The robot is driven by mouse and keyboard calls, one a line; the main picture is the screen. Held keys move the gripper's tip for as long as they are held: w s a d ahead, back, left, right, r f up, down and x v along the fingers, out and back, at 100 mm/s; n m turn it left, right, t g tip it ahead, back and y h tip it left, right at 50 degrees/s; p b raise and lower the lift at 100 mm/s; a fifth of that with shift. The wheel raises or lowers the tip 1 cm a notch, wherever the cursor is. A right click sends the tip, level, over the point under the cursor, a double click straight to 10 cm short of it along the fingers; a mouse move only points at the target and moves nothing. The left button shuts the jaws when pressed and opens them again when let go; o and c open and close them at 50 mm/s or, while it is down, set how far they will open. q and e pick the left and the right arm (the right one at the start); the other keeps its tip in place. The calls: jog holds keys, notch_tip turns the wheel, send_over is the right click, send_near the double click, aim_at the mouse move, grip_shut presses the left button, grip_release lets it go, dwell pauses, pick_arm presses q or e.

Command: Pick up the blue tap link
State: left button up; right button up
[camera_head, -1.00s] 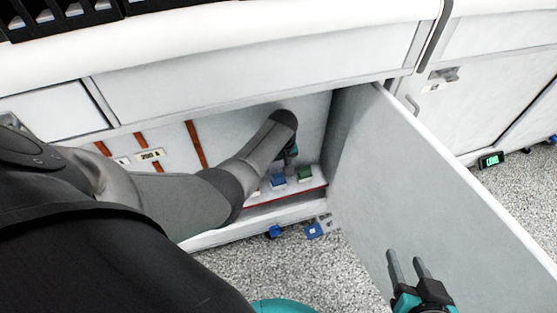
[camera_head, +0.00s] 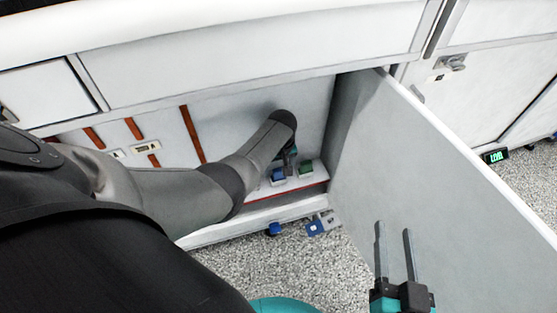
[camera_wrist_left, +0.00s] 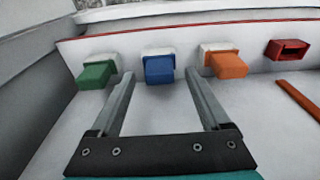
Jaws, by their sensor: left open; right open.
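The blue tap link (camera_wrist_left: 159,69) sits in a white holder on the shelf edge between a green link (camera_wrist_left: 96,75) and an orange link (camera_wrist_left: 228,65). In the head view the blue link (camera_head: 278,175) is beside the green one (camera_head: 306,167), inside the open cabinet. My left gripper (camera_wrist_left: 160,76) is open, with one finger on each side of the blue link and a gap showing at both sides. In the head view it (camera_head: 291,160) is mostly hidden by its arm. My right gripper (camera_head: 394,226) is open and empty in front of the cabinet door.
The open door (camera_head: 430,170) stands to the right of the cabinet. An empty red socket (camera_wrist_left: 288,50) is right of the orange link. A blue padlock-like item (camera_head: 274,229) and a blue-and-grey item (camera_head: 318,225) are below the shelf.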

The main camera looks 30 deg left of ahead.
pick_arm(q)
grip_shut()
dwell(0.8)
